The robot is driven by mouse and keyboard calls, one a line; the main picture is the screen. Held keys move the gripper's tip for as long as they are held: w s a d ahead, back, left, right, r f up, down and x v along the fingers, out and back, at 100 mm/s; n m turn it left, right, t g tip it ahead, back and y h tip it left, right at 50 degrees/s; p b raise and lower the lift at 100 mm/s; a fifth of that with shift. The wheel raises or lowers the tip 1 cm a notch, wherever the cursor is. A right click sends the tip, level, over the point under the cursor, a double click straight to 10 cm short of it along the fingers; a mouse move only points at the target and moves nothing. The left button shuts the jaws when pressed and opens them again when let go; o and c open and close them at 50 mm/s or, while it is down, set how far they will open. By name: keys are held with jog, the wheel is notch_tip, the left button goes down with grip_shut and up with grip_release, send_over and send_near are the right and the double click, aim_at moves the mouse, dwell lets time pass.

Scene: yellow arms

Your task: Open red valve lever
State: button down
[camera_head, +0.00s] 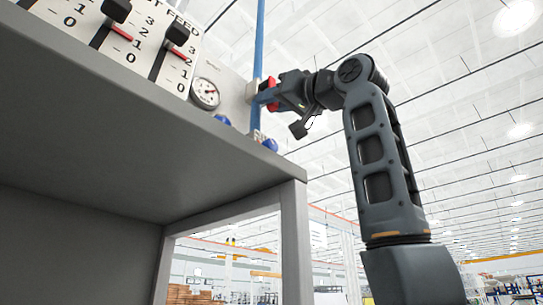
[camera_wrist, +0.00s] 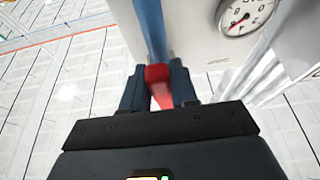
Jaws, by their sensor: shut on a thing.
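The red valve lever (camera_head: 269,90) sits on a vertical blue pipe (camera_head: 258,45) at the right end of the panel. My gripper (camera_head: 277,92) reaches it from the right and is shut on it. In the wrist view the red lever (camera_wrist: 158,82) lies between the two dark fingers of my gripper (camera_wrist: 158,90), with the blue pipe (camera_wrist: 151,25) just beyond. The fingers hide part of the lever.
A round pressure gauge (camera_head: 205,93) is on the panel left of the pipe. Black slider levers (camera_head: 177,33) stand farther left. Blue knobs (camera_head: 222,119) sit low by the edge of the grey console (camera_head: 120,110). Open room lies to the right of the pipe.

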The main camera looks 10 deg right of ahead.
jog(key=shift+w+f, duration=0.1)
jog(key=shift+f, duration=0.05)
jog(key=c, duration=1)
grip_release()
jog(key=shift+o, duration=0.2)
jog(key=b+v, duration=0.2)
jog(key=v, duration=0.6)
jog(key=shift+b, duration=0.35)
